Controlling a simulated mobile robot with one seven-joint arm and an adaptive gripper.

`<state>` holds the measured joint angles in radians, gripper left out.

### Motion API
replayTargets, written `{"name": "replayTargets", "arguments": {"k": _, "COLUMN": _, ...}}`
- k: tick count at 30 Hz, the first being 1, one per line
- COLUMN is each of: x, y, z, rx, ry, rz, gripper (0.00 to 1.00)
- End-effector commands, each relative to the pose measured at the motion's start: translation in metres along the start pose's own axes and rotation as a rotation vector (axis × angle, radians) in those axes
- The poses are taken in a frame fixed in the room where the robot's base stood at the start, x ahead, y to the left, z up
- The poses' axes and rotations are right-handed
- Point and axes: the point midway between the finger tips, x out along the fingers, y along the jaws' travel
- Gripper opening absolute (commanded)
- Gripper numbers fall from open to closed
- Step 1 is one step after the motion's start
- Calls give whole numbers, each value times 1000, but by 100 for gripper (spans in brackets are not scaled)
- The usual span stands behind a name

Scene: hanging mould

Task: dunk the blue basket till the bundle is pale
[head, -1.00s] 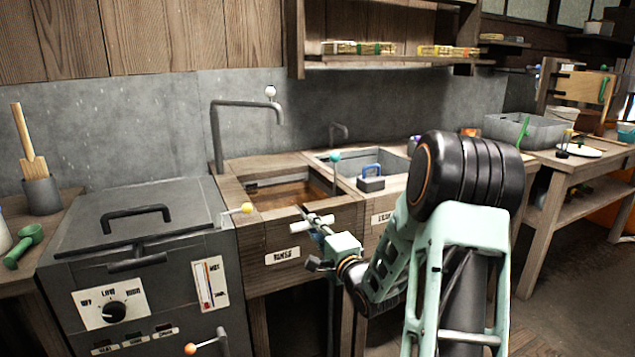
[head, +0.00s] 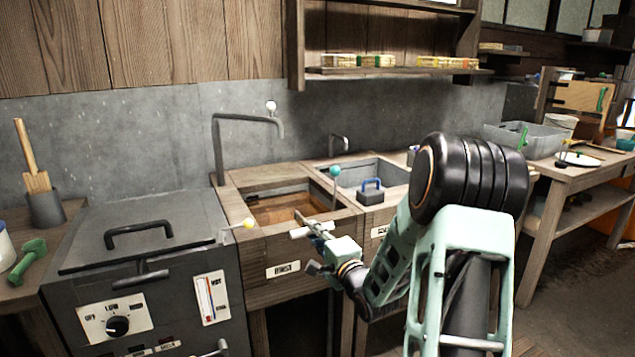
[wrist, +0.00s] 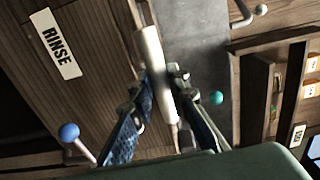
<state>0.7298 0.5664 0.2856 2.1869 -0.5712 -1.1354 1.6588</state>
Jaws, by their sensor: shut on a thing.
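My gripper (head: 318,236) is shut on a white bar (wrist: 155,75), in front of the rinse basin (head: 285,207). The bar also shows in the head view (head: 308,231), near the basin's front edge. What the bar belongs to is not clear. A dark block with a blue handle (head: 371,188) sits at the front of the second basin (head: 362,172); I cannot tell whether it is the basket. No bundle can be made out. The rinse basin holds brown liquid or a brown bottom; I cannot tell which.
A lidded grey heater box (head: 140,245) with a dial stands at left. A tap (head: 247,117) arches over the rinse basin. Knobbed levers stick out nearby: yellow (head: 248,223), teal (head: 335,171), and blue in the wrist view (wrist: 69,132). A side table (head: 575,170) stands at right.

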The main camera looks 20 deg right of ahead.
Motion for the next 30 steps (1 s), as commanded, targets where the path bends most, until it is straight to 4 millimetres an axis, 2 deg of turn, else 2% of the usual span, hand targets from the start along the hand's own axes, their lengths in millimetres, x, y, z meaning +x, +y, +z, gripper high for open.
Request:
{"name": "replayTargets", "arguments": {"k": 1, "x": 0, "y": -16, "z": 0, "rx": -2, "ry": 0, "rz": -7, "gripper": 6}}
{"name": "replayTargets", "arguments": {"k": 21, "x": 1, "y": -110, "z": 0, "rx": -6, "ry": 0, "rz": -18, "gripper": 6}}
{"name": "replayTargets", "arguments": {"k": 24, "x": 1, "y": -118, "z": 0, "rx": -6, "ry": 0, "rz": -18, "gripper": 6}}
{"name": "replayTargets", "arguments": {"k": 30, "x": 1, "y": -116, "z": 0, "rx": -6, "ry": 0, "rz": -17, "gripper": 6}}
